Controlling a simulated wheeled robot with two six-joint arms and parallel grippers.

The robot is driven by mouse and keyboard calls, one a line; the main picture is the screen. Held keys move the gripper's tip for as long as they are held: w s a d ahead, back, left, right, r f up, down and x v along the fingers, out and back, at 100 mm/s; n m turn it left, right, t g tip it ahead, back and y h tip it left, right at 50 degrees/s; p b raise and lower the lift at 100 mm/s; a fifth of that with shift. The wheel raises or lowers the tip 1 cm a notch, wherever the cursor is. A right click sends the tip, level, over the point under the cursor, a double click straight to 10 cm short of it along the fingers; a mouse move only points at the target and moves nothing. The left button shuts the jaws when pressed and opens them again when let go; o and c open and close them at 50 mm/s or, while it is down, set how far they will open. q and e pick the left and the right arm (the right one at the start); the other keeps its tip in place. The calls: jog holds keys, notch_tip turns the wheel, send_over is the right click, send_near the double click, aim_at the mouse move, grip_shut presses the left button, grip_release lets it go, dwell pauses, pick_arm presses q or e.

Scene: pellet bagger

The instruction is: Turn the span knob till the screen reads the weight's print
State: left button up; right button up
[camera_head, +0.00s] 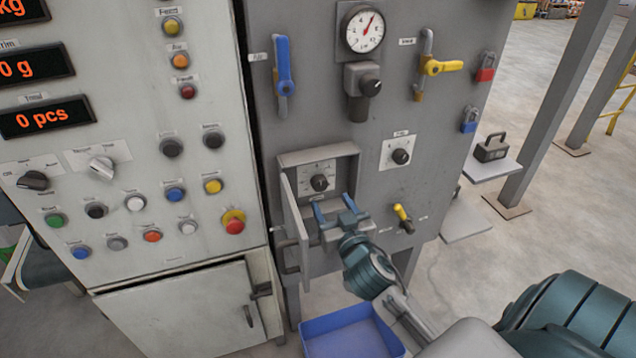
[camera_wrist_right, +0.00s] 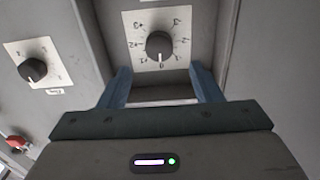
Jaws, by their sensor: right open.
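A black knob (camera_head: 319,183) on a pale dial plate sits in a recessed box, its hinged door (camera_head: 295,228) open to the left; I cannot read a span label. The knob also shows in the right wrist view (camera_wrist_right: 159,45), with numbers around it. My right gripper (camera_head: 333,206) is open and empty just below and in front of it; its blue fingers also show in the wrist view (camera_wrist_right: 160,75), apart from the knob. Screens read "0 g" (camera_head: 30,68) and "0 pcs" (camera_head: 45,118); a third, cut off, shows "kg" (camera_head: 14,8). A dark handled block (camera_head: 491,148), possibly the weight, has no readable print.
Another knob (camera_head: 400,156) is right of the box, with a yellow-handled valve (camera_head: 403,215) below it. A blue lever (camera_head: 285,75) and a gauge (camera_head: 365,29) are above. The left cabinet carries several buttons. A blue bin (camera_head: 350,333) stands below.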

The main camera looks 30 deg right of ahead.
aim_at(321, 185)
jog(key=p+x, duration=0.1)
jog(key=x, duration=0.6)
jog(key=shift+w+d+p, duration=0.1)
jog(key=shift+w+p, duration=0.1)
jog(key=shift+p, duration=0.2)
jog(key=c, duration=1)
jog(key=shift+o, duration=0.2)
